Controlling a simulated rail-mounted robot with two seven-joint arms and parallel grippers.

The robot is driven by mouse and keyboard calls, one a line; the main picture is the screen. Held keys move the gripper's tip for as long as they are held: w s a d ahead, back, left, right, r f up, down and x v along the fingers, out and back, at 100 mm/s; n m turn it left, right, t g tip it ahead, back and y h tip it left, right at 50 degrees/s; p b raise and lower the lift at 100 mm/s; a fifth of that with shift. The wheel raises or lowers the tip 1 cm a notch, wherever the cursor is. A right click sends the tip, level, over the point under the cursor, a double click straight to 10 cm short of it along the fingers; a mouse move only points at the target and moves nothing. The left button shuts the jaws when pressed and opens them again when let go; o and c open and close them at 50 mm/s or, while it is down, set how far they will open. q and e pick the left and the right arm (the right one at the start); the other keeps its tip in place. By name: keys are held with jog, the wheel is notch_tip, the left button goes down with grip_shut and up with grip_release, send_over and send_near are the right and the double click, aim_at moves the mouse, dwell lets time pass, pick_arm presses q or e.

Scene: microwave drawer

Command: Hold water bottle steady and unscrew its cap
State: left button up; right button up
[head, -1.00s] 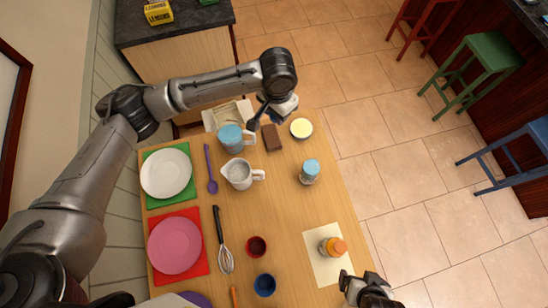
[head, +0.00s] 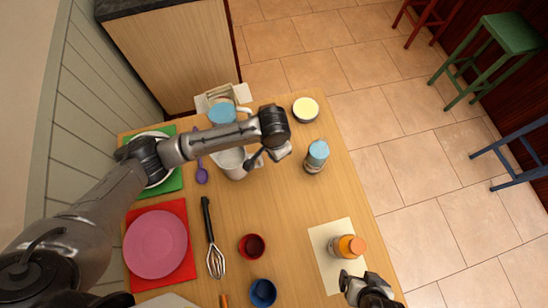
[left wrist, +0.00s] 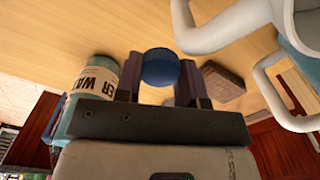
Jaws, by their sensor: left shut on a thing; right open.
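The water bottle (head: 316,162) stands upright on the table, right of my left gripper, with a light-blue top. In the left wrist view the bottle (left wrist: 98,82) shows its label, beside the fingers and apart from them; its top is partly hidden. My left gripper (head: 262,157) hangs over the table near the white pitcher. It is shut on a dark blue round thing (left wrist: 160,67), which I cannot identify for certain. My right gripper (head: 358,287) is open at the table's front right, just below the orange-capped bottle (head: 346,246).
A white pitcher (head: 231,164) and light-blue mug (head: 221,113) stand left of the bottle. Red (head: 251,246) and blue (head: 263,292) cups, a whisk (head: 212,240) and a pink plate (head: 156,244) are nearer. The table's right middle is clear.

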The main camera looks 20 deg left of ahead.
pick_arm(q)
notch_tip(320, 180, down, 8)
jog(key=shift+r+b, duration=0.2)
jog(key=shift+b, duration=0.75)
pick_arm(e)
notch_tip(320, 180, down, 2)
jog(key=shift+f, duration=0.1)
pick_arm(q)
jog(key=o, duration=1)
notch_tip(320, 180, up, 12)
jog(key=p, duration=0.3)
jog(key=shift+r, duration=0.1)
pick_arm(e)
notch_tip(320, 180, up, 3)
jog(key=shift+r, duration=0.1)
